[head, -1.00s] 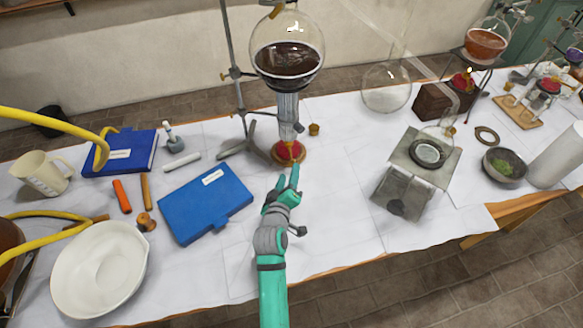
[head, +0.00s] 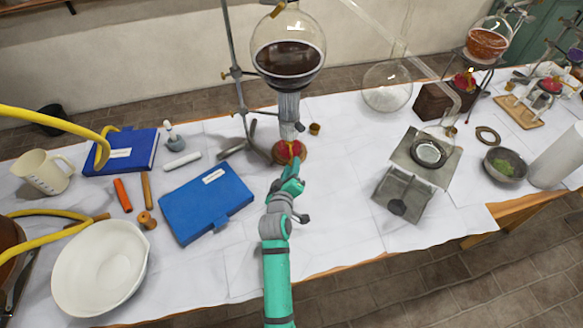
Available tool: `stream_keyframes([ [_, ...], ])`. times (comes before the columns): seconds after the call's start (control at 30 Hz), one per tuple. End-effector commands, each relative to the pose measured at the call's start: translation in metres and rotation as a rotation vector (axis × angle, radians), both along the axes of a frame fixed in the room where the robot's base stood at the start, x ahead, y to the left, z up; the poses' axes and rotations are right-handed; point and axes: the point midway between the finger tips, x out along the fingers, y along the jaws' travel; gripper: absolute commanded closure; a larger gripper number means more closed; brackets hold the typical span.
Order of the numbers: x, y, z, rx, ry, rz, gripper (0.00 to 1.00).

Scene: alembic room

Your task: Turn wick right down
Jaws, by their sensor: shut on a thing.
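A small burner with a red body and brass base (head: 287,152) stands on the white-covered table under a round flask of dark liquid (head: 287,58). My green gripper (head: 292,172) is at the near side of the burner, its fingertips at the burner's front edge. It is shut on a small part there, likely the wick knob, which the fingers hide. The wick and any flame cannot be made out clearly.
A retort stand (head: 237,75) rises behind the burner on the left. A blue book (head: 206,202) and a white basin (head: 100,268) lie to the left.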

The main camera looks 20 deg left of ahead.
Motion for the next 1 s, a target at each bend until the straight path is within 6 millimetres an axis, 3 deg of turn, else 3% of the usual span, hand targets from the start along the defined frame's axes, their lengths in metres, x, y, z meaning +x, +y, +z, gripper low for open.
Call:
stream_keyframes([
  [0.37, 0.0004, -0.0012, 0.0012, 0.110, 0.053, 0.000, 0.98],
  [1.0, 0.0024, -0.0055, 0.0033, 0.581, 0.279, -0.001, 0.98],
])
